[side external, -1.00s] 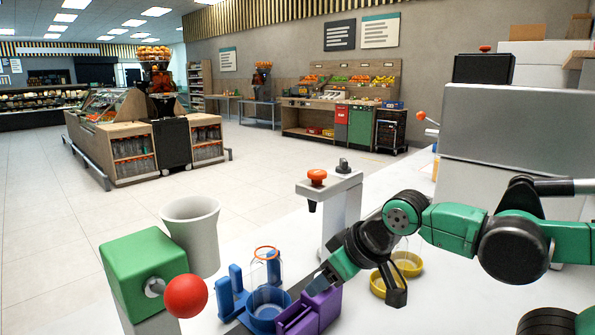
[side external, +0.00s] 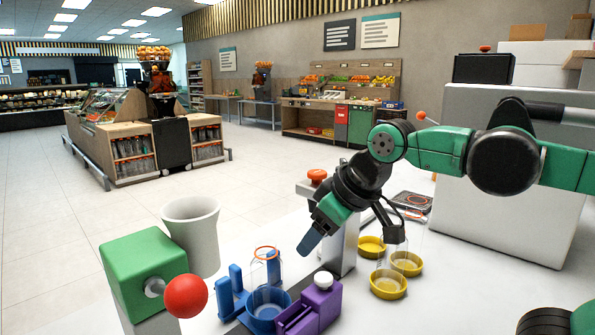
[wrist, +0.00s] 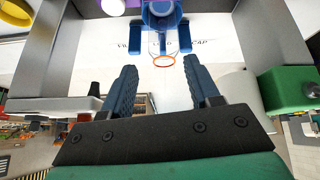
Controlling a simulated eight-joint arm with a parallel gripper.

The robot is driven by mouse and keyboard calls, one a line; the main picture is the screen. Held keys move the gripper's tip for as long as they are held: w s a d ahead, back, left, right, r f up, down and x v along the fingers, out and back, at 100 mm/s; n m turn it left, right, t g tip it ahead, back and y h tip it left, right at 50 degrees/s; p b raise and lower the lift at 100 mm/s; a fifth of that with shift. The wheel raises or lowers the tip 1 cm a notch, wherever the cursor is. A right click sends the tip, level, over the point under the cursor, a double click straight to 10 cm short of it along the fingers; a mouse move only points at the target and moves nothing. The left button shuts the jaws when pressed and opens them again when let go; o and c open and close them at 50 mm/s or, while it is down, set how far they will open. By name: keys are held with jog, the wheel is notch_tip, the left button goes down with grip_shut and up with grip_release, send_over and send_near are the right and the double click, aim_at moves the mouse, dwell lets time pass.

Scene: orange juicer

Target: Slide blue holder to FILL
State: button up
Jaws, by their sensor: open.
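The blue holder (side external: 262,315) stands on the white counter. A clear bottle (side external: 266,272) with an orange ring (side external: 265,252) is upright in it. In the wrist view the blue holder (wrist: 160,20) is at the top centre, with the orange ring (wrist: 164,61) below it. My gripper (side external: 309,243) is open and empty, above and to the right of the bottle in the side view. Its spread fingers (wrist: 161,75) show in the wrist view, apart from the holder. Lettering on the counter is partly covered; I cannot read FILL.
A purple block (side external: 318,302) with a white knob (side external: 323,280) stands right beside the blue holder. A green box (side external: 143,268) with a red ball knob (side external: 186,296) and a white cup (side external: 192,235) are to the left. Yellow dishes (side external: 388,286) are to the right.

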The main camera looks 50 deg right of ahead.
jog(key=w+a+r+n+g, duration=0.2)
jog(key=w+r+n+g, duration=0.15)
jog(key=w+n, duration=0.4)
jog(key=n+g, duration=0.3)
jog(key=n, duration=0.6)
send_over(223, 279)
notch_tip(223, 279, down, 6)
jog(key=r, duration=0.1)
notch_tip(223, 279, down, 15)
grip_shut()
dwell(0.5)
